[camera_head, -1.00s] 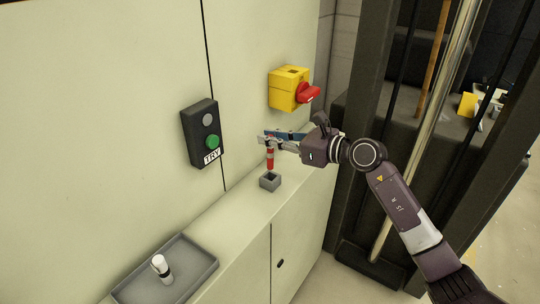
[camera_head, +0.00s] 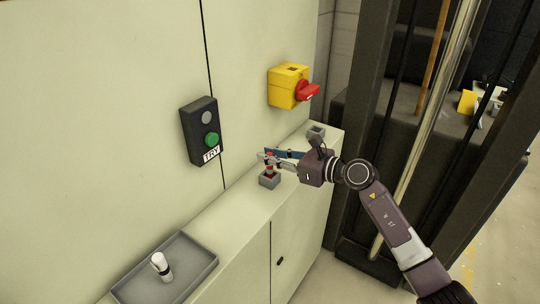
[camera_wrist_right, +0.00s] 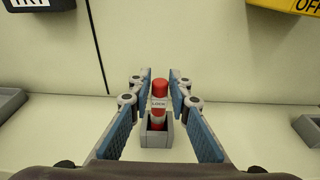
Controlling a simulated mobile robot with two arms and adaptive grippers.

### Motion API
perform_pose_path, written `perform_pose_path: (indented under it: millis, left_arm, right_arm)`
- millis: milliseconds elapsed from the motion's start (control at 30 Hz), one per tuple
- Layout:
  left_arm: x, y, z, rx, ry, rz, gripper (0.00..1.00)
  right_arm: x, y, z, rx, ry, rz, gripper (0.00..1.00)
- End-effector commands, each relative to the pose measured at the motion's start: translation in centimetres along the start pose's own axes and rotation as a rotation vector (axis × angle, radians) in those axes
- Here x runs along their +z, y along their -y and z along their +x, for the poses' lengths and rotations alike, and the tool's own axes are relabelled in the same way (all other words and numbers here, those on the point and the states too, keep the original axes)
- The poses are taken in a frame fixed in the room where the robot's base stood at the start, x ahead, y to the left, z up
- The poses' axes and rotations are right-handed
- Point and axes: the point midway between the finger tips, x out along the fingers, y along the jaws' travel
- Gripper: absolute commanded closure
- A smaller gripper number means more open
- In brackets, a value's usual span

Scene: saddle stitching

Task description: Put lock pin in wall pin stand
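The lock pin (camera_wrist_right: 159,104), red and white with a LOCK label, stands upright between the fingers of my right gripper (camera_wrist_right: 160,82) in the right wrist view. Its lower end is inside the square opening of the small grey wall pin stand (camera_wrist_right: 157,136). In the head view my right gripper (camera_head: 267,160) is shut on the lock pin (camera_head: 270,172) just above the stand (camera_head: 269,182). The fingers hide part of the pin there. How deep it sits is hard to tell. My left gripper is not in view.
A grey tray (camera_head: 203,270) with a white and dark pin (camera_head: 161,267) is at the lower left. Another small grey holder (camera_head: 316,132) is at the ledge's far end. A black TRY button box (camera_head: 202,132) and yellow switch (camera_head: 288,87) are on the wall.

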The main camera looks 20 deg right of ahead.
Motion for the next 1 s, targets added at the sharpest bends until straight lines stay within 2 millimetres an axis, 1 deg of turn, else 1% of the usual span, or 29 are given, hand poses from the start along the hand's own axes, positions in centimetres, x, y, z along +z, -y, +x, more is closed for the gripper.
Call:
perform_pose_path:
  millis: [33,100,367,467,567,667,800,900,1000]
  left_arm:
    - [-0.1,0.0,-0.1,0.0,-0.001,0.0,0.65]
    - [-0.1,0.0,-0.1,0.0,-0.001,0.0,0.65]
    - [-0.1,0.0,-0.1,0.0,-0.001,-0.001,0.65]
    - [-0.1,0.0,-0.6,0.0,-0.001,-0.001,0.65]
    - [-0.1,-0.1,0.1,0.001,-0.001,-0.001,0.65]
    - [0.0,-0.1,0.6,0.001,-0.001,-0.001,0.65]
    - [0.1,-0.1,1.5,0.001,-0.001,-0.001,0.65]
    - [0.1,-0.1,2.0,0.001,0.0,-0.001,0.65]
    - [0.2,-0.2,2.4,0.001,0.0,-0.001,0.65]
  right_arm:
    - [0.1,0.0,0.0,0.0,0.0,0.0,0.74]
    - [0.0,0.0,0.0,0.0,0.0,0.0,0.68]
    - [0.1,0.0,0.0,0.0,0.0,0.0,0.68]
    - [0.6,0.0,-0.1,0.0,0.0,0.0,0.68]
    - [0.1,0.1,-1.4,-0.001,-0.003,-0.001,0.68]
    - [0.0,0.0,-3.5,0.0,-0.005,-0.005,0.68]
    - [-0.1,0.0,-6.7,-0.001,-0.006,-0.005,0.68]
    - [-0.1,0.0,-8.7,-0.001,-0.005,-0.002,0.68]
    - [0.0,0.1,-10.3,-0.001,-0.003,0.0,0.68]
